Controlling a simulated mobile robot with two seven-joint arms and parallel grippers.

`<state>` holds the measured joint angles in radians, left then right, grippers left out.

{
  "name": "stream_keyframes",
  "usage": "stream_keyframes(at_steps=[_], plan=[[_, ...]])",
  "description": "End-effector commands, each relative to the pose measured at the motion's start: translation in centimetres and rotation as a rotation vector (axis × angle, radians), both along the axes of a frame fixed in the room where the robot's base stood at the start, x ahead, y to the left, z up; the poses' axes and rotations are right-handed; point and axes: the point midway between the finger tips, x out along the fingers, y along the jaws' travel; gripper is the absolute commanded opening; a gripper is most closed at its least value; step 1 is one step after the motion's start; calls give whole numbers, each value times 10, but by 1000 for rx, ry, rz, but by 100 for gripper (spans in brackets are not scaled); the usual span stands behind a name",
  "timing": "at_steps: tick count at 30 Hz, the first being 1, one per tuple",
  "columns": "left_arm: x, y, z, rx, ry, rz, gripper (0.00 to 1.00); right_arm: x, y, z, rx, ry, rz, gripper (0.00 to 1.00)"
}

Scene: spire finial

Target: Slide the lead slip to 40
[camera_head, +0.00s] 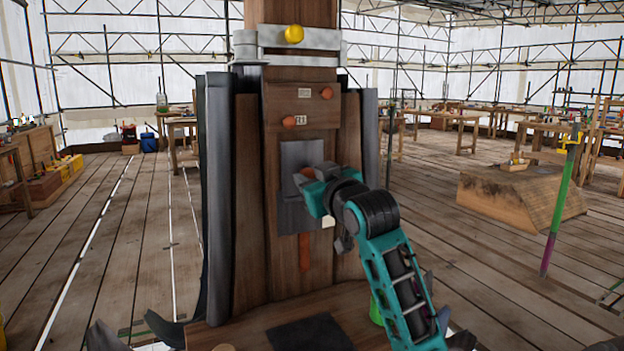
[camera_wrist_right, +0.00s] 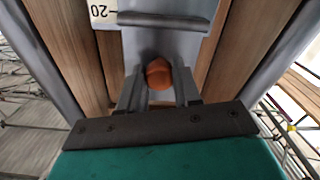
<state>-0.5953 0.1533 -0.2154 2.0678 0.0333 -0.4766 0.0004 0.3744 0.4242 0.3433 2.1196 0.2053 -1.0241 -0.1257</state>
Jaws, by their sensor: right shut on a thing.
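The lead slip, a grey plate (camera_head: 298,153), lies against the front of the wooden spire post (camera_head: 285,85). An orange knob (camera_wrist_right: 159,74) stands on the grey plate in the right wrist view. My right gripper (camera_head: 308,176) is shut on this knob, with one finger on each side of it. The gripper hides part of the plate in the head view. A white label reading "20" (camera_wrist_right: 103,11), upside down, shows beside the plate in the right wrist view. No mark reading 40 is legible. My left gripper is not in view.
Two orange knobs (camera_head: 326,93) (camera_head: 288,121) with small white labels sit higher on the post. A yellow ball (camera_head: 293,34) is on the metal band above. Dark lead sheets (camera_head: 218,200) flank the post. A reddish-brown strip (camera_head: 304,252) shows below the plate.

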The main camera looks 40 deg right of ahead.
Motion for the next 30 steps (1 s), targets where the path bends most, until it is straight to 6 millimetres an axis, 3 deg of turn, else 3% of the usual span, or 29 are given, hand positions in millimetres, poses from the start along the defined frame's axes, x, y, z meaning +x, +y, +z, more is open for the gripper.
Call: stream_keyframes(at_steps=[9,16,24,25,30], plan=[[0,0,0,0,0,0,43,0,0,-1,0,1,-1,0],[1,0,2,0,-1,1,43,0,0,-19,1,5,-1,0],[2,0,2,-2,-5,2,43,1,0,-21,2,5,0,0],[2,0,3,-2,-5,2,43,1,0,-21,2,5,0,35],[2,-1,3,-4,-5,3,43,0,0,-21,1,3,0,52]])
